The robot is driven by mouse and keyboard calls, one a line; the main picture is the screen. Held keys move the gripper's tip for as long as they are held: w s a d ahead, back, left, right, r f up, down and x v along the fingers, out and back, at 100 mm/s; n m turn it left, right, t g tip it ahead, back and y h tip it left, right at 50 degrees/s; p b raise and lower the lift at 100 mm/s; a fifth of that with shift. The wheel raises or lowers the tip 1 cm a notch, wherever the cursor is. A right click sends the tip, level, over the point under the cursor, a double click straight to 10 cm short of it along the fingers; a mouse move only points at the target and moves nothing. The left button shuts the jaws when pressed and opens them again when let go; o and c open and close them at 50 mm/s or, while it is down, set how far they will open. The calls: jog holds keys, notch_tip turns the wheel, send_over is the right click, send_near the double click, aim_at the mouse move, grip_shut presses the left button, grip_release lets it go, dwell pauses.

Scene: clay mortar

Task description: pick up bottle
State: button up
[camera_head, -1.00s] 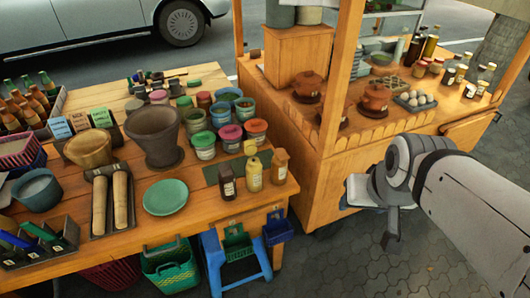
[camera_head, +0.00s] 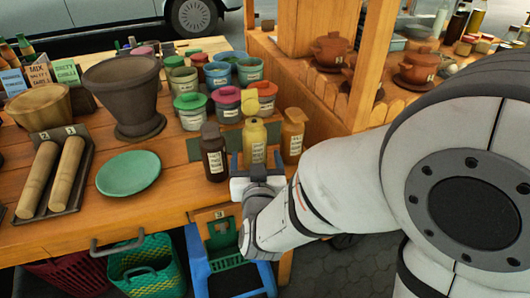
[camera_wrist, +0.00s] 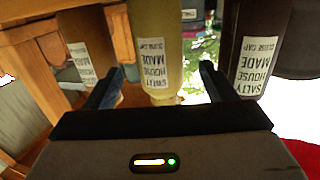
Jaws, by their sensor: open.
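Three labelled bottles stand upright in a row at the table's front edge. They are a dark brown bottle (camera_head: 214,153), a yellow bottle (camera_head: 254,143) and an orange-brown bottle (camera_head: 293,137). My gripper (camera_head: 258,172) is at the front edge, just in front of the yellow bottle. In the wrist view my open fingers (camera_wrist: 160,80) point at the yellow bottle (camera_wrist: 155,40), which shows in the gap between them. The orange-brown bottle (camera_wrist: 82,45) is left of the left finger there, and the dark bottle (camera_wrist: 255,48) is right of the right finger. Contact cannot be told.
Lidded jars (camera_head: 190,110) stand behind the bottles. A green plate (camera_head: 128,173), a large clay mortar (camera_head: 125,92) and two wooden rollers (camera_head: 66,172) are to the left. A wooden post (camera_head: 362,60) rises at the right. A blue stool (camera_head: 200,262) is below.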

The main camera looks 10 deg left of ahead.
aim_at(255, 153)
jog(key=shift+a+f, duration=0.2)
jog(key=shift+f, duration=0.15)
jog(key=shift+w+a+r+p, duration=0.1)
jog(key=shift+w+r+p, duration=0.1)
jog(key=shift+p, duration=0.1)
jog(key=shift+w+a+r+p, duration=0.1)
jog(key=shift+w+a+p, duration=0.05)
jog(key=shift+w+p, duration=0.65)
jog(key=shift+w+a+f+p, duration=0.1)
jog(key=shift+w+f+p, duration=0.15)
jog(key=shift+w, duration=0.25)
jog(key=shift+x, duration=2.4)
jog(key=shift+c, duration=0.6)
jog(key=shift+r, duration=0.1)
jog(key=c, duration=1)
